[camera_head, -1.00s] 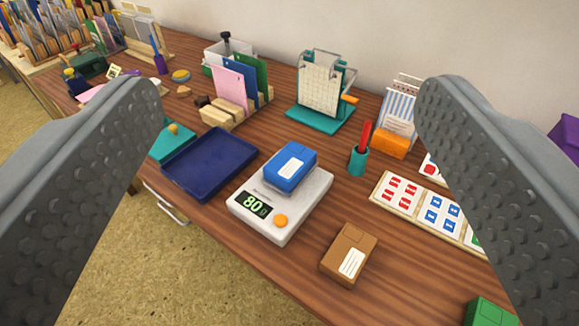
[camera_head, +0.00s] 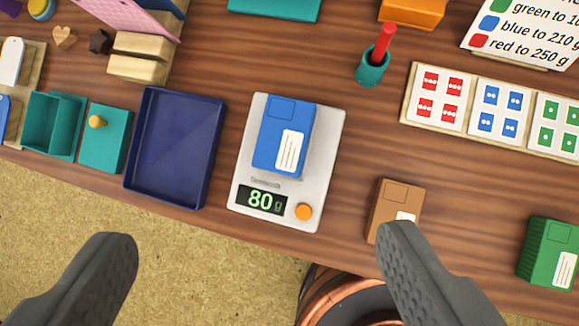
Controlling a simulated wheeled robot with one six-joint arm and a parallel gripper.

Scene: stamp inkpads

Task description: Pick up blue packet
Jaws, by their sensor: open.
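The blue packet (camera_head: 272,137) lies flat on the grey scale (camera_head: 325,165), with a white label on its lower right part. The scale's display (camera_head: 262,199) reads 80 g, and an orange button sits beside it. My gripper (camera_head: 250,245) is open and empty. Its two fingers stand wide apart in the lower part of the view, with the left finger over the floor and the right finger tip just below the brown packet (camera_head: 392,208). The blue packet lies above the gap between the fingers in the picture, and nothing hides it.
An empty dark blue tray (camera_head: 176,150) is left of the scale. A teal box with a wooden knob (camera_head: 104,137) is farther left. A green packet (camera_head: 549,252) is at the right. A teal cup (camera_head: 371,72) holds a red item. A stamp card strip (camera_head: 435,100) lies at the right.

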